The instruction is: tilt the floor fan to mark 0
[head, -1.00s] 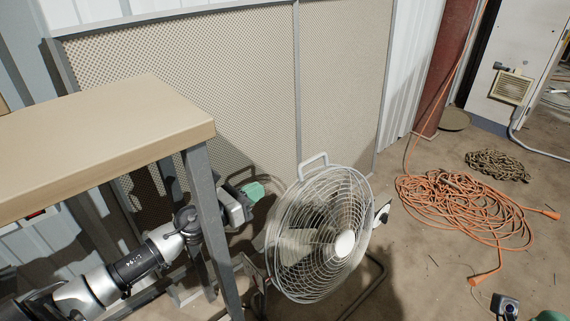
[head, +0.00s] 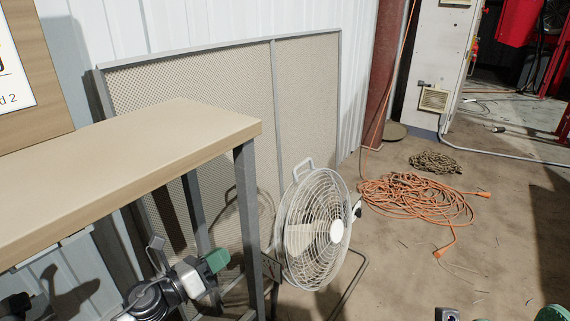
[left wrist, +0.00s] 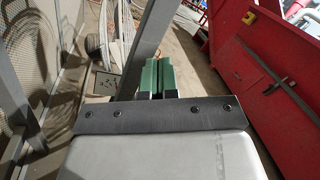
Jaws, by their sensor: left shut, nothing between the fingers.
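The floor fan (head: 300,240) stands on the concrete floor right of the workbench, its round white wire grille tilted slightly back and facing right. A small plate (head: 270,268) shows low on its left side. A plate with a dark mark also shows in the left wrist view (left wrist: 105,83), but I cannot read it. My left gripper (head: 217,261), with green fingertips, is left of the front bench leg and apart from the fan. In the left wrist view its fingers (left wrist: 157,76) are shut and empty. Green tips of my right gripper (head: 553,313) barely show at the bottom right edge.
The workbench (head: 150,150) and its grey leg (head: 249,230) stand between my left gripper and the fan. A mesh panel (head: 200,90) leans behind. An orange cable coil (head: 415,200) and a chain (head: 435,162) lie right of the fan. A red container (left wrist: 265,90) is at the right.

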